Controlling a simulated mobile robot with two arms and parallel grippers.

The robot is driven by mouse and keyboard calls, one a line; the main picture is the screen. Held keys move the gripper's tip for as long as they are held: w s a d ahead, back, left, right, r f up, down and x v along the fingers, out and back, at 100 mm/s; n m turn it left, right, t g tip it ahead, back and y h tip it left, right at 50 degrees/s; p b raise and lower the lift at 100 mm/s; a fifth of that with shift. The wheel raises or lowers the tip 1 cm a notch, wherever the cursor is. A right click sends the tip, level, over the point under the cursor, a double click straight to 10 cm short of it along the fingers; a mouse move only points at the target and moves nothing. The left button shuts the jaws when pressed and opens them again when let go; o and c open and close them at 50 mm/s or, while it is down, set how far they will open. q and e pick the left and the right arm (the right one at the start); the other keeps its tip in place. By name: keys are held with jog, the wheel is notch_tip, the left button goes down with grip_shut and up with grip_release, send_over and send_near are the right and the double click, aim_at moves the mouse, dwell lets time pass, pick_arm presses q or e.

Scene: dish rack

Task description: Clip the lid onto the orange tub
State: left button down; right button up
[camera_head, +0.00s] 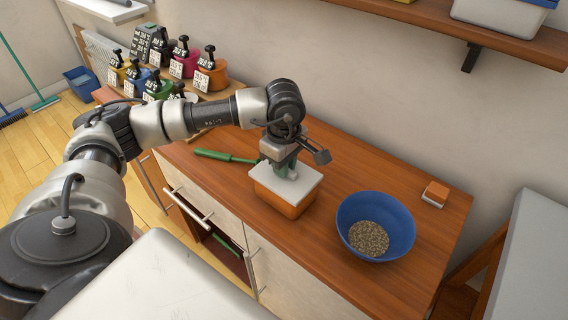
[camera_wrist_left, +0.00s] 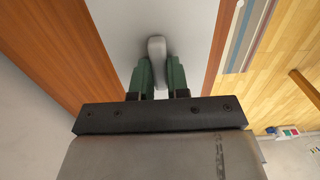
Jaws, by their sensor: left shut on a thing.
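The orange tub (camera_head: 283,200) stands on the wooden counter. The white lid (camera_head: 305,182) lies over the tub's top; I cannot tell whether its edges are clipped down. My left gripper (camera_head: 285,173) is above the lid and hides part of it. In the left wrist view the green fingers (camera_wrist_left: 158,78) are shut on the lid's grey handle (camera_wrist_left: 157,50), with the pale lid surface (camera_wrist_left: 120,25) beyond. My right gripper is not in view.
A blue bowl (camera_head: 348,222) of grain stands right of the tub. A green-handled tool (camera_head: 212,155) lies behind left. An orange-and-white block (camera_head: 435,193) lies far right. Several labelled pots (camera_head: 213,77) stand at the back left. A drawer (camera_head: 190,208) is partly open below.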

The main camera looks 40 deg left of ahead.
pick_arm(q)
jog(key=shift+f+b, duration=0.65)
jog(key=shift+f, duration=0.05)
dwell(0.5)
jog(key=c, duration=0.5)
grip_release()
jog(key=shift+c, duration=0.2)
jog(key=shift+r, duration=0.15)
jog(key=shift+r+p, duration=2.05)
jog(key=shift+r, duration=1.4)
jog(key=shift+s+f, duration=0.1)
jog(key=shift+s, duration=0.05)
